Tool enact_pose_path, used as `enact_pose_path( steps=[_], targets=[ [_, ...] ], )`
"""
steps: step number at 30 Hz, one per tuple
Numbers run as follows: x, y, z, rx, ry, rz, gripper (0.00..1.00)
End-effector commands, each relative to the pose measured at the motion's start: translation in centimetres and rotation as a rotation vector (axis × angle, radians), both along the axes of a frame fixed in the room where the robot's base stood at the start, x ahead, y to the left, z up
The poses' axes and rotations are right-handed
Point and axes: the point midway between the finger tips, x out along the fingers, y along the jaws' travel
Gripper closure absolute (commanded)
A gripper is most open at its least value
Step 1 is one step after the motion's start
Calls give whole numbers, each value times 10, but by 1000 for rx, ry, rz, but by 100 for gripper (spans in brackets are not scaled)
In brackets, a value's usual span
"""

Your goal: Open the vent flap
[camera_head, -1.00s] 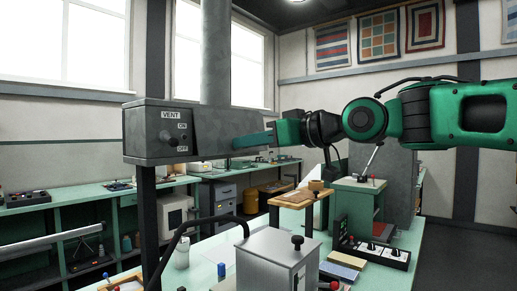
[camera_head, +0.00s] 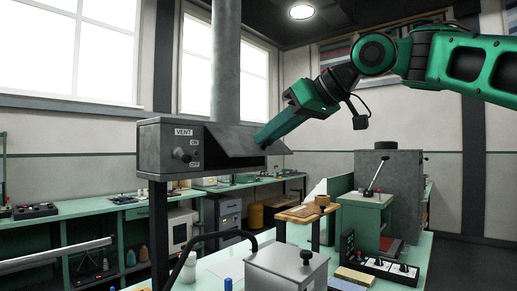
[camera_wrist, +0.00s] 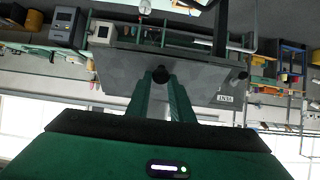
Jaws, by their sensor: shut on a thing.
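The vent box (camera_head: 150,150) is a grey metal housing on a dark post, with a VENT label, ON and OFF marks and a dark knob (camera_head: 180,154). Its grey flap (camera_head: 238,138) is swung outward, with a dark opening showing beneath and to its left. My gripper (camera_head: 262,143) comes down at a slant from the upper right, its fingers at the flap's lower outer edge. In the wrist view, the fingers are closed on a small dark round handle (camera_wrist: 160,74) on the grey flap (camera_wrist: 118,72). The box's inside is mostly hidden.
A round duct (camera_head: 226,70) rises above the vent box. Below stand a metal box with a black knob (camera_head: 286,270), a wooden-topped stand (camera_head: 300,213) and a green lever unit (camera_head: 365,200). Open air surrounds the flap's right side.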

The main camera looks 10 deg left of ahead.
Motion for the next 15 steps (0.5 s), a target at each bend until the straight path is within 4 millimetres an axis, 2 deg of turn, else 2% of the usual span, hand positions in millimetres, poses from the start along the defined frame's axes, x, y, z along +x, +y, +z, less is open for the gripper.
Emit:
enact_pose_path(
  steps=[1,8,9,13,15],
  targets=[
    [8,-7,9,9,-8,-22,100],
    [7,-8,27,9,-5,-21,100],
    [6,-8,27,7,-3,-21,96],
    [4,-6,26,6,-2,-14,65],
    [3,-5,26,6,-2,-12,62]
  ],
)
